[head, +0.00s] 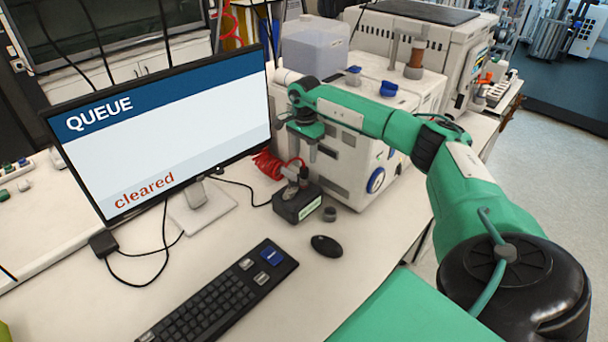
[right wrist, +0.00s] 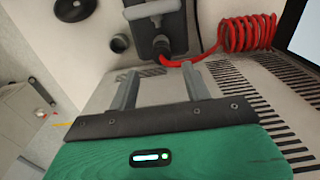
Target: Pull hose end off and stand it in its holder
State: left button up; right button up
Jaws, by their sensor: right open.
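The red coiled hose (head: 268,163) lies behind a black box (head: 298,206) with a metal fitting. It also shows in the right wrist view (right wrist: 248,34), where its dark hose end (right wrist: 162,48) is at the fitting. I cannot tell how firmly it is seated. A short dark grey cup (head: 329,214), likely the holder, stands empty on the table to the right of the box. My right gripper (head: 303,152) is open and empty above the fitting. In the right wrist view its fingers (right wrist: 162,85) are apart, with the hose end beyond their tips. My left gripper is out of view.
A monitor (head: 160,110) reading "cleared" stands left of the box. A keyboard (head: 220,295) and a mouse (head: 326,246) lie in front. A white reactor cabinet (head: 345,160) stands close behind.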

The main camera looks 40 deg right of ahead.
aim_at(304, 168)
jog(key=shift+w+f, duration=0.2)
jog(key=shift+f, duration=0.35)
notch_tip(304, 168, down, 3)
jog(key=shift+r+b, duration=0.1)
jog(key=shift+b, duration=1)
notch_tip(304, 168, down, 5)
jog(key=b, duration=0.3)
jog(key=shift+r, duration=0.15)
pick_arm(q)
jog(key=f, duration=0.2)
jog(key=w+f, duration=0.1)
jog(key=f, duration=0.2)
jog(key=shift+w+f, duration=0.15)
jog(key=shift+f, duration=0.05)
pick_arm(e)
jog(key=shift+f, duration=0.3)
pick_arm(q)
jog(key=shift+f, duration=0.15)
pick_arm(e)
grip_shut()
